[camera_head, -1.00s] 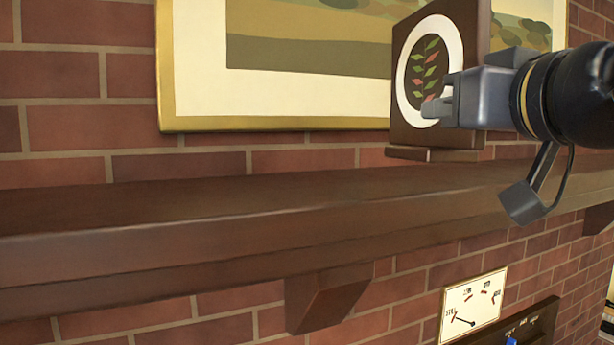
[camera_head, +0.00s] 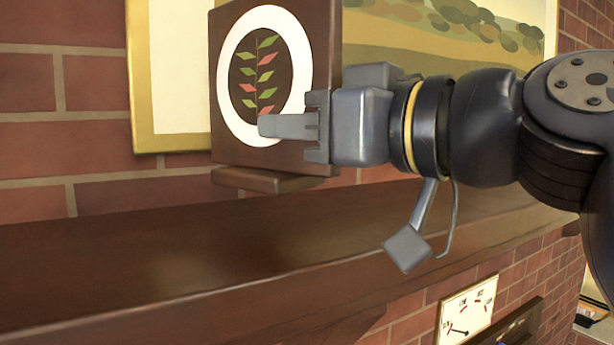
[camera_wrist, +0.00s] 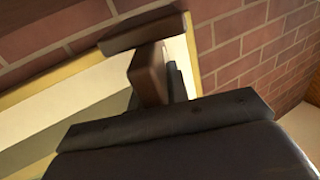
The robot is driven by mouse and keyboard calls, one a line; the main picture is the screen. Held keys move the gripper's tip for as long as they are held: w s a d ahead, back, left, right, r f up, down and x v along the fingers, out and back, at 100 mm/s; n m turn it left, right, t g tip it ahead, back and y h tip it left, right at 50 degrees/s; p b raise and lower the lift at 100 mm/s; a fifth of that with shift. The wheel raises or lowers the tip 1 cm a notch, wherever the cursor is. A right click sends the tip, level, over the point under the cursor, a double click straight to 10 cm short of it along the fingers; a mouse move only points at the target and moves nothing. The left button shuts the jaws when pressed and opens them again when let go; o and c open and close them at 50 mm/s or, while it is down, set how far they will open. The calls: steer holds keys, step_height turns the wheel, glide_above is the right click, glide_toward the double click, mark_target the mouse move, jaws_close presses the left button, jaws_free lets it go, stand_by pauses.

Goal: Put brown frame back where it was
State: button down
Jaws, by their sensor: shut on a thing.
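The brown frame (camera_head: 232,134) is upright, with a white oval and a leaf sprig on its front and a small foot (camera_head: 265,180) below. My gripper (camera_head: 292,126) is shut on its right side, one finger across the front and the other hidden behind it. The frame is in front of the wall picture, above the brown mantel shelf (camera_head: 180,255); its foot looks raised off the shelf. In the wrist view the brown frame (camera_wrist: 148,75) shows edge-on with its foot bar at the top.
A large gold-edged picture (camera_head: 143,90) hangs on the brick wall behind the frame. The visible shelf top is bare to the left. A dial panel (camera_head: 467,312) is on the wall below the shelf.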

mark_target(305, 177)
steer(key=shift+f, duration=2.15)
steer(key=shift+f, duration=0.1)
steer(key=c, duration=1.4)
jaws_free()
steer(key=shift+o, duration=0.2)
